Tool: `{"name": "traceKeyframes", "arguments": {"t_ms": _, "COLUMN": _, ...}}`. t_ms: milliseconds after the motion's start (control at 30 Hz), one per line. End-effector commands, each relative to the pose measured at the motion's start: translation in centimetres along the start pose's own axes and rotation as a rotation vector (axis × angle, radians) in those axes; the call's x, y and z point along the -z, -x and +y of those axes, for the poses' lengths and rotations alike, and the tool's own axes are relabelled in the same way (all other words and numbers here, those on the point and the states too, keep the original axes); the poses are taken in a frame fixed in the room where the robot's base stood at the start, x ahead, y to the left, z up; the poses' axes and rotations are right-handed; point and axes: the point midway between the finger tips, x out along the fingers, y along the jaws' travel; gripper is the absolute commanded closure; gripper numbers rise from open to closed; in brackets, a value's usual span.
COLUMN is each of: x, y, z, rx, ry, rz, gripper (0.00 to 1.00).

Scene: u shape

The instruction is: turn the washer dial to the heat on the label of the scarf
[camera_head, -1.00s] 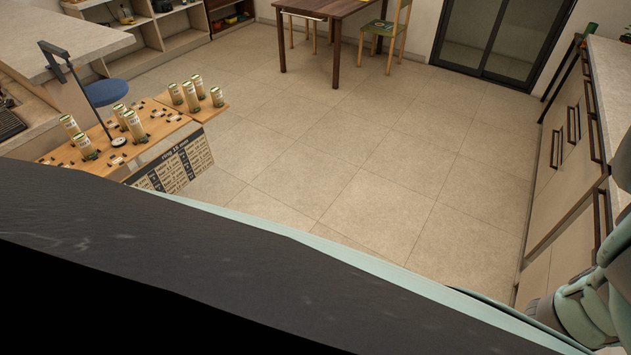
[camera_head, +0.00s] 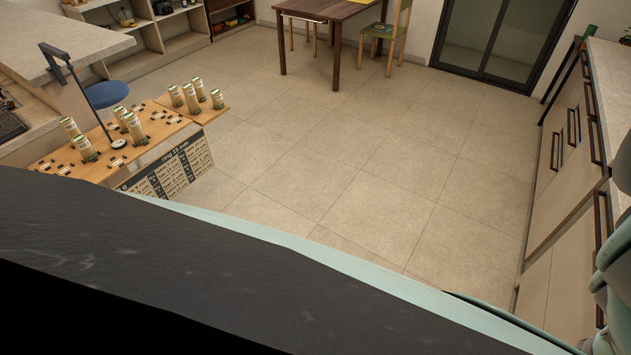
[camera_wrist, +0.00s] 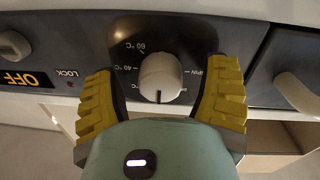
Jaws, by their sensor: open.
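The washer dial (camera_wrist: 160,76) is a round white knob on a dark panel in the wrist view. Marks for 60 °C, 40 °C and SPIN stand around it, and a dark pointer line on the knob faces the bottom of the picture. My gripper (camera_wrist: 162,70) is open, with one yellow ridged finger on each side of the dial. Gaps show between the fingers and the knob. Some marks below the knob are hidden by my gripper. No scarf or label shows in either view.
The washer panel has an orange OFF display (camera_wrist: 22,79) and another knob (camera_wrist: 13,45) at left. A pale handle (camera_wrist: 297,93) is at right. In the head view, a wooden stand (camera_head: 60,172) holds several cans. The tiled floor (camera_head: 360,150) is clear.

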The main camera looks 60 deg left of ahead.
Motion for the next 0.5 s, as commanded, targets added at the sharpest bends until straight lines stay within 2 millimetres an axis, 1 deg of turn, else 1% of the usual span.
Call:
{"name": "traceKeyframes", "arguments": {"t_ms": 100, "x": 0.0, "y": 0.03, "z": -0.04, "rx": 0.001, "ry": 0.0, "rz": 0.0, "gripper": 0.25}}
{"name": "traceKeyframes", "arguments": {"t_ms": 500, "x": 0.0, "y": 0.04, "z": -0.04, "rx": 0.001, "ry": -0.001, "rz": 0.0, "gripper": 0.66}}
